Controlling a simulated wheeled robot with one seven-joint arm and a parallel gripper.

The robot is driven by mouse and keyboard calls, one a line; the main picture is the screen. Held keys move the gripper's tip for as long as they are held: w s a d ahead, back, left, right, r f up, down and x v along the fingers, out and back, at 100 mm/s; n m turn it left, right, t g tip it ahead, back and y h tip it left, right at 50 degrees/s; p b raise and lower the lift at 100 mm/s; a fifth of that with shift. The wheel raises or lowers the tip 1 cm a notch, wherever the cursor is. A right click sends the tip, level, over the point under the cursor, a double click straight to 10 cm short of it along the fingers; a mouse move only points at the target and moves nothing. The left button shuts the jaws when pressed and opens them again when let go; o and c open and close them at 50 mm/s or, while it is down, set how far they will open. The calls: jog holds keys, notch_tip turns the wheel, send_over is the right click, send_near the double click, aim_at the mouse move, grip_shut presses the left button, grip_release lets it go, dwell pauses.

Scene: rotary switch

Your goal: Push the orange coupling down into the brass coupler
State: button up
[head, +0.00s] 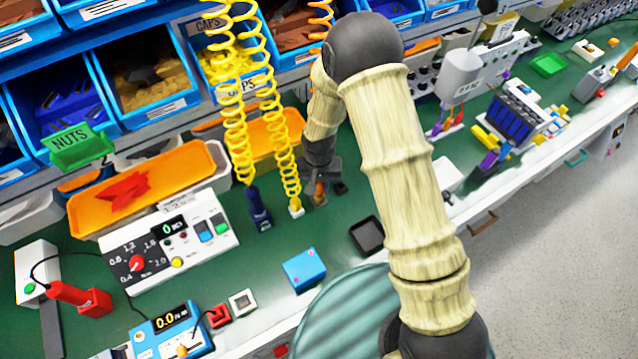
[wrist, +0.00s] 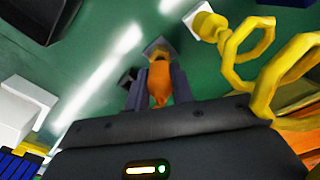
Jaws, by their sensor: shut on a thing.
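My gripper (wrist: 158,82) is shut on the orange coupling (wrist: 159,88), which sits between its two grey fingers in the wrist view. A small grey block (wrist: 157,47) shows just past the fingertips. In the head view my gripper (head: 319,183) is low over the green bench, and a small patch of the orange coupling (head: 319,188) shows between the fingers. I cannot make out the brass coupler; it may be hidden by the gripper and coupling. I cannot tell whether the coupling touches anything below it.
Yellow coiled hoses (head: 283,150) hang close left of my gripper, ending in a dark blue fitting (head: 259,211) and a white one (head: 296,208). A black tray (head: 367,236) and a blue box (head: 304,270) stand nearer. An orange tray (head: 140,190) lies left.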

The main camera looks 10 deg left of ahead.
jog(key=shift+f+b, duration=0.8)
jog(key=shift+f, duration=0.35)
dwell(1.0)
jog(key=o, duration=1.1)
jog(key=shift+c, duration=0.2)
jog(key=shift+r, duration=0.1)
notch_tip(320, 180, up, 17)
jog(key=b, duration=0.1)
jog(key=shift+r+b, duration=0.15)
jog(key=shift+b, duration=0.15)
